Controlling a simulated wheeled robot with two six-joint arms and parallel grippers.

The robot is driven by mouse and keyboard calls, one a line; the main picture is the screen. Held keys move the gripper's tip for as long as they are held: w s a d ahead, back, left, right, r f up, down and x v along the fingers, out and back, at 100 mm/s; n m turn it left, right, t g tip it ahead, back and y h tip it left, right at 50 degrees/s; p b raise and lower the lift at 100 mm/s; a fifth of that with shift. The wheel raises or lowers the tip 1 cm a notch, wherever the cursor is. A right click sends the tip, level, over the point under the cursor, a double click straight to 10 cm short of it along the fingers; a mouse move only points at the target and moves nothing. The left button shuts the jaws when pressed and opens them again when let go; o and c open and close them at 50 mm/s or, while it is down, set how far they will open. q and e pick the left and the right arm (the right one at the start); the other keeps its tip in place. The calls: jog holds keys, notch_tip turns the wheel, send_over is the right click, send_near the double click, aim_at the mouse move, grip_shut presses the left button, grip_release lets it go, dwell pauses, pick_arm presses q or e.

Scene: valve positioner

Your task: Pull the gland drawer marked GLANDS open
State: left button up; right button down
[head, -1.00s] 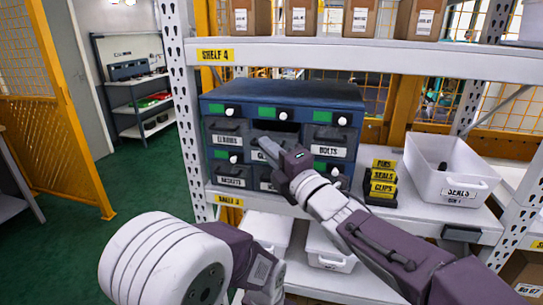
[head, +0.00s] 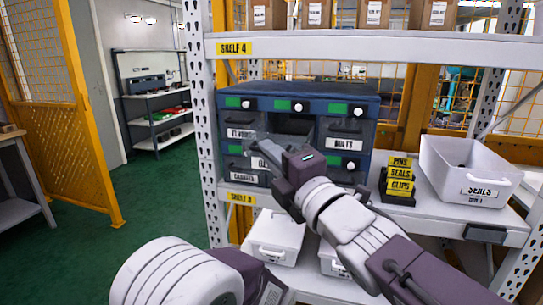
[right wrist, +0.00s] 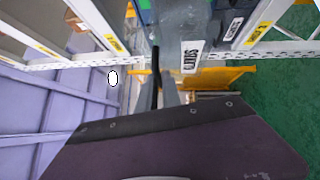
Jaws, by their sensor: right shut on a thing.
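The blue drawer cabinet (head: 315,92) stands on the middle shelf in the head view. Its top middle drawer (head: 290,128) is pulled partly out, with a dark opening behind its front. The right wrist view shows a clear drawer front with a white label that seems to read GLANDS (right wrist: 190,57). My right gripper (head: 264,152) is at this drawer's front, shut on its handle; the handle itself is mostly hidden by the fingers. My left gripper is not in view.
The ELBOWS drawer (head: 240,134) and BOLTS drawer (head: 344,141) beside it look shut. Yellow-labelled holders (head: 400,174) and a white SEALS bin (head: 470,170) stand to the right on the shelf. White bins (head: 275,240) sit below. Green floor is clear at left.

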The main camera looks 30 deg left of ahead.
jog(key=shift+f, duration=0.1)
jog(key=c, duration=1.5)
grip_release()
jog(key=shift+d, duration=0.1)
jog(key=v, duration=0.9)
